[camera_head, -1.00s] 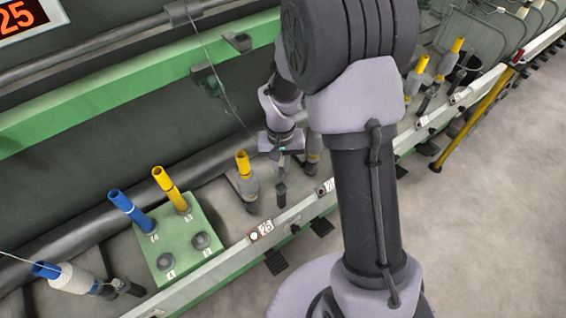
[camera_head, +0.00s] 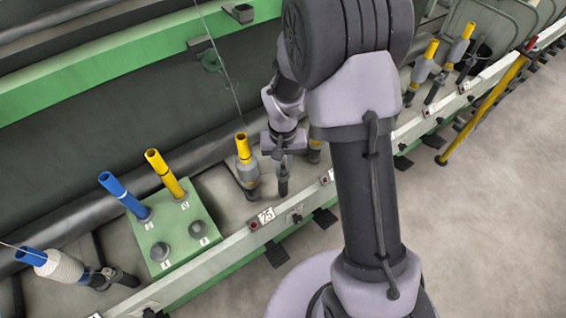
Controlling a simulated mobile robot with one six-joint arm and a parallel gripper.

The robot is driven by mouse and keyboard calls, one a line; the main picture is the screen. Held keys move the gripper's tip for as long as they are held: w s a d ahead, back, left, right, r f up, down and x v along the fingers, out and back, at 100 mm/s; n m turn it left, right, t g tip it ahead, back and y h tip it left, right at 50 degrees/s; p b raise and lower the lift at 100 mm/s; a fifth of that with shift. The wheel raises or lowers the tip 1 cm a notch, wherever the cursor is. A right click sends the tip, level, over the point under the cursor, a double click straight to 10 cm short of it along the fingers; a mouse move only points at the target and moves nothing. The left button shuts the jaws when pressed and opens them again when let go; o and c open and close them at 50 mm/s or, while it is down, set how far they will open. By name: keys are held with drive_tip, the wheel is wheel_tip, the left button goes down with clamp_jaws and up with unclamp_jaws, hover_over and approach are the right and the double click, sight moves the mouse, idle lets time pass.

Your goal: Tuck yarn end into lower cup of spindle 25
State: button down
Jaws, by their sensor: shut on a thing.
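Spindle 25 (camera_head: 246,172) stands behind the rail by the "25" label (camera_head: 266,215), with a yellow tube (camera_head: 243,147) upright on its grey body. My gripper (camera_head: 282,166) is just right of this spindle at about the height of its grey body, pointing down. It is shut; the yarn end in its fingers is too thin to see. A thin yarn (camera_head: 230,92) comes down from above toward the top of the yellow tube. A dark post (camera_head: 282,187) is below the gripper. The lower cup cannot be made out clearly at this size.
A green peg block (camera_head: 172,245) with blue and yellow tubes stands to the left. A white-wound bobbin (camera_head: 62,268) is at far left. Another spindle (camera_head: 314,152) is close right of the gripper, partly hidden by my arm. The front rail (camera_head: 215,250) runs below.

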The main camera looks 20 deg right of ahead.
drive_tip(key=c, duration=1.3)
unclamp_jaws()
drive_tip(key=shift+r, duration=0.1)
wheel_tip(320, 180, up, 17)
drive_tip(key=p, duration=0.7)
drive_tip(key=shift+r, duration=0.15)
drive_tip(key=s+a+r+t, duration=0.15)
drive_tip(key=s+r, duration=0.35)
drive_tip(key=r, duration=0.5)
drive_tip(key=s+r+t, duration=0.1)
drive_tip(key=s+r, duration=0.1)
drive_tip(key=s, duration=0.2)
drive_tip(key=s+a+r+m+t+y, duration=0.1)
drive_tip(key=s+r+t, duration=0.1)
drive_tip(key=s, duration=0.3)
drive_tip(key=s+a+r+m+t+y, duration=0.1)
drive_tip(key=s+r, duration=0.2)
drive_tip(key=s, duration=0.2)
drive_tip(key=shift+a, duration=0.2)
